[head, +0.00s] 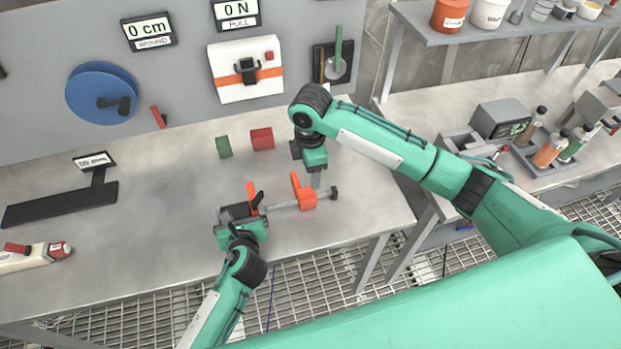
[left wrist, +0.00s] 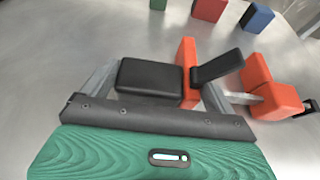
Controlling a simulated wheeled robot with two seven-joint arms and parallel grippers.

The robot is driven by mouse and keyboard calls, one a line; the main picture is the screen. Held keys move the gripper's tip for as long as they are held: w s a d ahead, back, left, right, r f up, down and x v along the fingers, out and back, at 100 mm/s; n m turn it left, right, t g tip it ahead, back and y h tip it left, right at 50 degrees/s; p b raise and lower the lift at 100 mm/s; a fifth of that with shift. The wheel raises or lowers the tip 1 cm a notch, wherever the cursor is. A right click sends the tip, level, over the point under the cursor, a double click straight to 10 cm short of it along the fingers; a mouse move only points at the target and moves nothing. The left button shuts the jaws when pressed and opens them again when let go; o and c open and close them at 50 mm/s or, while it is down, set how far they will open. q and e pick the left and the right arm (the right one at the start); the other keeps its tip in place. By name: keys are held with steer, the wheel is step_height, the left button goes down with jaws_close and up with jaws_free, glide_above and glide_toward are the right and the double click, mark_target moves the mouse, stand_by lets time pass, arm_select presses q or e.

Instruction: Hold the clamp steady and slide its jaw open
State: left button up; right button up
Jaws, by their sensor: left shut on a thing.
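The clamp lies on the steel bench, with an orange fixed jaw (head: 252,196), an orange sliding jaw (head: 302,192) and a grey bar (head: 282,204) ending in a black stop (head: 334,193). A gap separates the jaws. My left gripper (head: 238,213) is shut on the clamp's black handle end, left of the fixed jaw. In the left wrist view the black handle (left wrist: 150,77) lies between its fingers, and the sliding jaw (left wrist: 268,92) is at the right. My right gripper (head: 316,178) points down beside the sliding jaw, near the bar's stop end; its finger opening is unclear.
A green block (head: 223,147) and a red block (head: 262,139) stand behind the clamp. A dark scale-like strip (head: 60,205) and a red-capped tube (head: 35,256) lie at the left. A blue reel (head: 90,92) is on the back panel. The bench's front edge is close to the clamp.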

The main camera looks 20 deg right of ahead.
steer(key=shift+r, duration=0.5)
